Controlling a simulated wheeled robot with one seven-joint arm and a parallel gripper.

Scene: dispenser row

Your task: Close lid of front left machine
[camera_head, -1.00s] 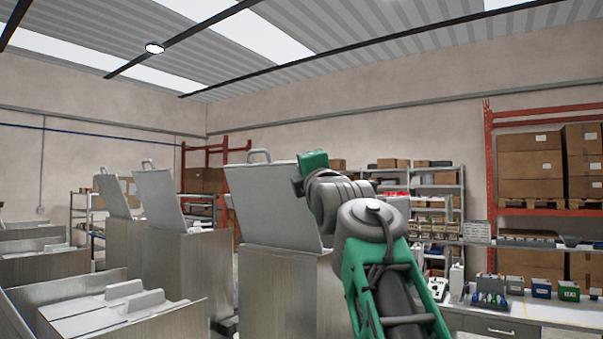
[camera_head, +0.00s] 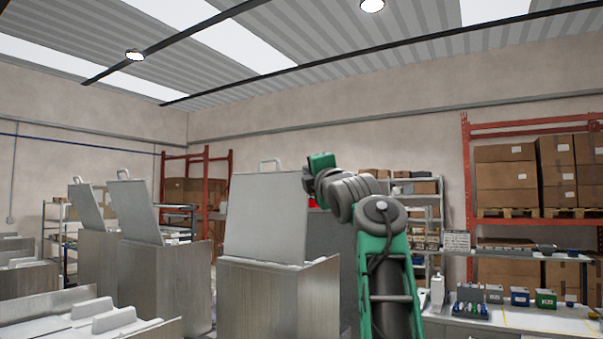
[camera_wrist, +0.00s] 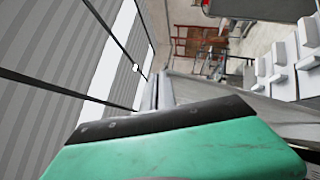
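The nearest machine (camera_head: 277,300) is a brushed-metal box with its flat grey lid (camera_head: 266,216) standing up, tilted slightly back. Two more machines with raised lids (camera_head: 136,208) (camera_head: 86,205) stand farther left.
Machines with low, shut-looking tops (camera_head: 90,325) line the left foreground. A workbench (camera_head: 520,322) with small coloured bins stands at the right. Red racks with cardboard boxes (camera_head: 505,180) and grey shelves (camera_head: 415,200) stand along the back wall.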

